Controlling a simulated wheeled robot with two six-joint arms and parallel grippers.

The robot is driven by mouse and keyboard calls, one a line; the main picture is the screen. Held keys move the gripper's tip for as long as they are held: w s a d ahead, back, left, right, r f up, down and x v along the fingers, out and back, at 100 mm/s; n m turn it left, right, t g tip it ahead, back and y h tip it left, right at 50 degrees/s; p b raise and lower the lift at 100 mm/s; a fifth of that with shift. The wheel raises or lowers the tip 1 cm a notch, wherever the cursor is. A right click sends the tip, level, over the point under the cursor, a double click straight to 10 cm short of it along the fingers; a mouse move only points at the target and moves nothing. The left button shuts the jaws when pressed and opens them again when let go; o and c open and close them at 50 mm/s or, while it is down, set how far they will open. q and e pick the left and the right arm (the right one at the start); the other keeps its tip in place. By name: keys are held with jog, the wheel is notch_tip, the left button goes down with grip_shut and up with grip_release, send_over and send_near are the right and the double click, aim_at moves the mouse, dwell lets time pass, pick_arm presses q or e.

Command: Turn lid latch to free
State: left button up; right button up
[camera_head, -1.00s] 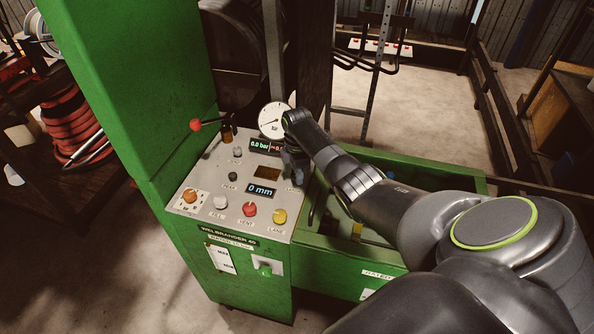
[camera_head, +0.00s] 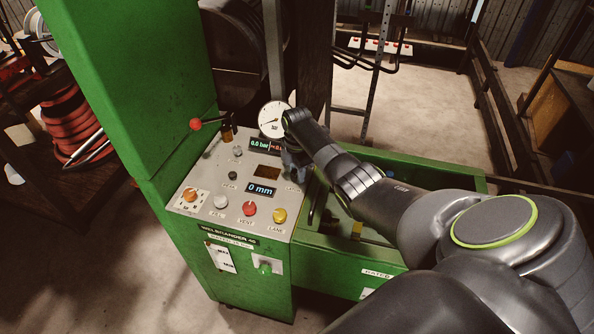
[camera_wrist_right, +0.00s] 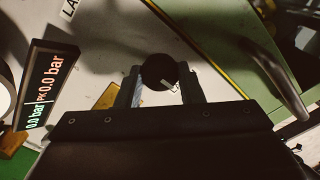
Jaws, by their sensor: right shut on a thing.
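My right gripper (camera_head: 295,163) is over the upper right corner of the grey control panel, pointing down. In the right wrist view its two fingers (camera_wrist_right: 160,76) are closed on either side of a round black knob (camera_wrist_right: 158,66). The knob has a small pale mark on its lower right edge and appears to be the lid latch. In the head view the knob is hidden behind my right wrist and fingers. My left gripper is not in view.
The grey panel (camera_head: 210,185) carries a red button (camera_head: 249,208), a yellow button (camera_head: 280,215), a 0 mm display (camera_head: 262,188) and a bar display. A pressure gauge (camera_head: 272,121) and a red-balled lever (camera_head: 196,124) stand behind. A green trough (camera_head: 350,278) lies to the right.

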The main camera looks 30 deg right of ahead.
aim_at(296, 173)
jog(key=o, duration=1)
jog(key=shift+r, duration=0.1)
notch_tip(296, 173, up, 17)
jog(key=shift+r, duration=0.2)
jog(key=shift+w, duration=0.1)
jog(key=shift+f, duration=0.1)
